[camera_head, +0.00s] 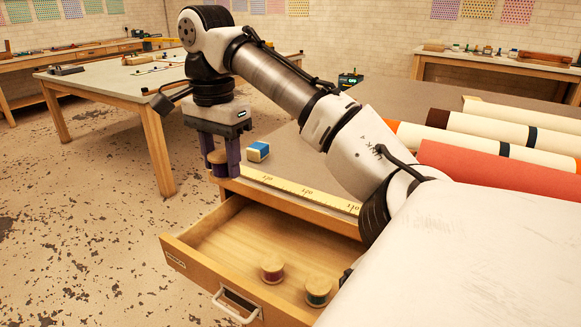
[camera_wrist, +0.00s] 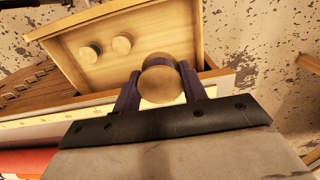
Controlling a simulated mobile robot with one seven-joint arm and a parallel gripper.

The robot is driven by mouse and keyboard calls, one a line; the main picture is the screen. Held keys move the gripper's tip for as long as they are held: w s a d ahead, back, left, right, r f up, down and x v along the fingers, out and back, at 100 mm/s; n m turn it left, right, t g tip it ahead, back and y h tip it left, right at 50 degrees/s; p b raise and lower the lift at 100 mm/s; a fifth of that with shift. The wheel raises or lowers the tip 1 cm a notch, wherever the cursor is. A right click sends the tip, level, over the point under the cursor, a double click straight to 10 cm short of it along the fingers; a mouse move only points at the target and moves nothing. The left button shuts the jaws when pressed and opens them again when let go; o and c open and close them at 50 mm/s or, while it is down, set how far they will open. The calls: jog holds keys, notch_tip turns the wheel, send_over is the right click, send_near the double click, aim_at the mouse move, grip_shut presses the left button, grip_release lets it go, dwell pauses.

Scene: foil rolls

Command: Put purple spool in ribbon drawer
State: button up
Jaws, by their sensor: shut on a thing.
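My gripper (camera_head: 220,168) is shut on a wooden-ended spool (camera_head: 217,157), held in the air between its two dark purple fingers. In the wrist view the round end of the spool (camera_wrist: 160,84) hides most of its winding, so its colour is hard to tell. The ribbon drawer (camera_head: 205,272) is pulled open under the tabletop, with a label and pale handle on its front. My gripper is above and toward the far end of the drawer. In the wrist view the spool overlaps the drawer's (camera_wrist: 185,30) near edge.
Two spools stand in the drawer: a reddish one (camera_head: 272,268) and a teal one (camera_head: 318,291). The drawer's left part is bare. A blue and white box (camera_head: 258,151) and a yellow ruler strip (camera_head: 300,191) lie on the tabletop. Large rolls (camera_head: 495,168) lie at right.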

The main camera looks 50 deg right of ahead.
aim_at(234, 254)
jog(key=shift+d+f, duration=0.1)
jog(key=shift+f, duration=0.1)
notch_tip(234, 254, down, 20)
jog(key=shift+r+b, duration=0.25)
jog(key=shift+b, duration=0.85)
jog(key=o, duration=0.5)
jog(key=shift+f, duration=0.15)
jog(key=o, duration=0.5)
jog(key=shift+c, duration=0.2)
notch_tip(234, 254, up, 12)
jog(key=shift+r+p, duration=0.2)
jog(key=shift+p, duration=0.15)
